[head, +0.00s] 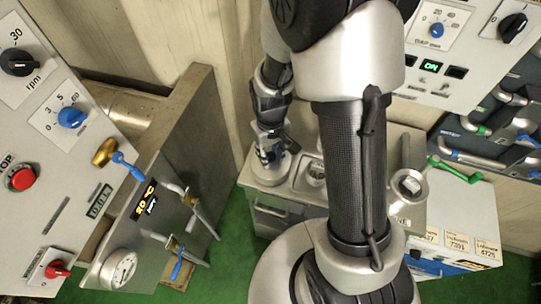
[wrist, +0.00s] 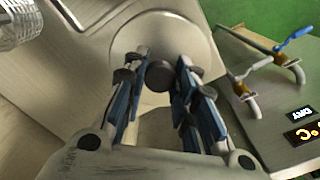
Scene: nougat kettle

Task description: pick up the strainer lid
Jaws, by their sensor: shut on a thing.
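The strainer lid (wrist: 195,35) is a pale round disc with a dark knob (wrist: 160,75) at its middle, seen in the wrist view. My gripper (wrist: 158,68) is shut on the knob, with one blue-and-black finger on each side of it. In the head view my gripper (head: 268,150) points down at the pale round lid (head: 269,175) on the left end of the grey cabinet top. The near part of the disc is partly hidden by my fingers in the wrist view. I cannot tell whether the lid is clear of the surface below.
A ribbed, shiny vessel (wrist: 18,22) stands at the upper left of the wrist view. A metal panel with valves (head: 180,205) stands left of the cabinet, with green floor (head: 228,235) between. A white box with labels (head: 465,225) is at the right.

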